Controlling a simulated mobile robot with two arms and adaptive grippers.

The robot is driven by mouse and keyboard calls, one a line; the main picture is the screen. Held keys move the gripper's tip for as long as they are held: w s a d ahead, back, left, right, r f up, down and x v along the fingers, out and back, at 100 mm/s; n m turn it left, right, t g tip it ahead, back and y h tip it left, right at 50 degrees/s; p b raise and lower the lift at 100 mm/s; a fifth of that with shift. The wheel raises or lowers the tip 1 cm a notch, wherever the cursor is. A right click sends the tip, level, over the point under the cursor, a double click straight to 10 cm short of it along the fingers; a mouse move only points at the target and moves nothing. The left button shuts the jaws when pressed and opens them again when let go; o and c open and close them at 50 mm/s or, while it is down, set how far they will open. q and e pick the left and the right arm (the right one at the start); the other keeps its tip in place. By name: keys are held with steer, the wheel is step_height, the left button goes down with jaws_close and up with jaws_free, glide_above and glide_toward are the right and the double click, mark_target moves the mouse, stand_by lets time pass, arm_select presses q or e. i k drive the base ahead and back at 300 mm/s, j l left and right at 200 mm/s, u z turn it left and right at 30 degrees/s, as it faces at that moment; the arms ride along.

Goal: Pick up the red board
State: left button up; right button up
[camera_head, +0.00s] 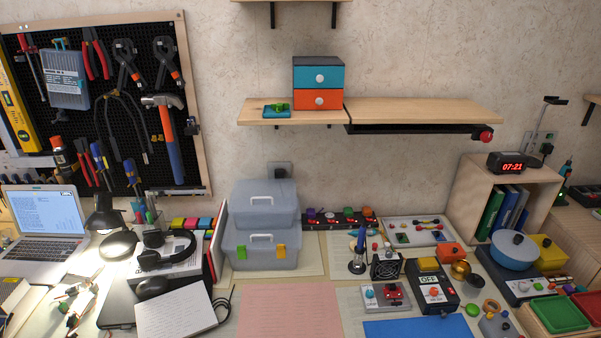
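Neither of my grippers is in this view. No single thing is plainly the red board. A flat pinkish-red sheet (290,310) lies on the table at the front middle, cut off by the bottom edge. A thin upright panel with a red edge (211,262) stands against the left side of the grey toolbox (262,250). A small device with a red top (393,297) sits right of the sheet. A red tray (587,306) is at the far right, beside a green tray (558,314).
A notebook (175,316), headphones (165,250) and a lamp (104,213) crowd the left. A blue mat (417,329) lies at the front. A blue pot (514,249) and several small devices fill the right. A wooden shelf (425,112) overhangs the back.

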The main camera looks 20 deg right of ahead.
mark_target(392, 291)
steer(key=z, duration=1.15)
